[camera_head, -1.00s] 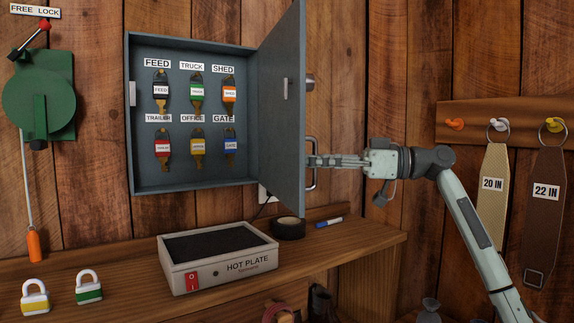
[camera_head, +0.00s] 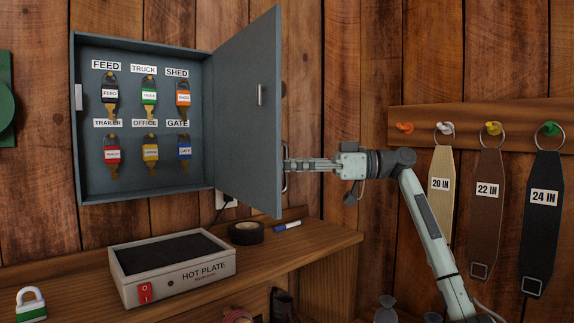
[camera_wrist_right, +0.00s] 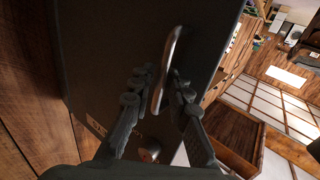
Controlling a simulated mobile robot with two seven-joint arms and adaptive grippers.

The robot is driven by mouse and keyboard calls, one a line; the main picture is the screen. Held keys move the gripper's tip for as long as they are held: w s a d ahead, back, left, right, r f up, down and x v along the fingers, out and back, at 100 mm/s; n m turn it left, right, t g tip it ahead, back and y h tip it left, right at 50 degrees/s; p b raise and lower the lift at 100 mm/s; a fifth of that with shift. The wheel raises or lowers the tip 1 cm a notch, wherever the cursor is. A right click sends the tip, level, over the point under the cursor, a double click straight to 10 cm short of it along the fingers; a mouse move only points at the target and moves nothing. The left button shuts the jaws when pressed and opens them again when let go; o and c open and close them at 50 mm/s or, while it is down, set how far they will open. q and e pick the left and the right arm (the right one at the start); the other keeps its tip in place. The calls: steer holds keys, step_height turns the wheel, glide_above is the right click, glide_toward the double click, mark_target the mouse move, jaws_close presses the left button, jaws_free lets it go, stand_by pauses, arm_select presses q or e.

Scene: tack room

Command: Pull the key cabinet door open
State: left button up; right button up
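The grey key cabinet (camera_head: 140,195) hangs on the plank wall, with several tagged keys inside. Its door (camera_head: 245,130) is hinged on the right and stands wide open, swung out toward me. My right gripper (camera_head: 290,165) is at the outer face of the door, partly hidden by its edge. In the right wrist view the metal door handle (camera_wrist_right: 170,60) passes between the two fingers of the gripper (camera_wrist_right: 162,80), which are closed in around it. The door's outer face (camera_wrist_right: 100,55) fills much of that view. My left gripper is not in view.
A hot plate (camera_head: 215,268), a roll of black tape (camera_head: 246,233) and a blue marker (camera_head: 287,226) are on the wooden bench (camera_head: 320,245) below. Straps hang from a peg rail (camera_head: 470,120) at right.

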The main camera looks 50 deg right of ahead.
steer(key=v, duration=1.2)
stand_by(0.6)
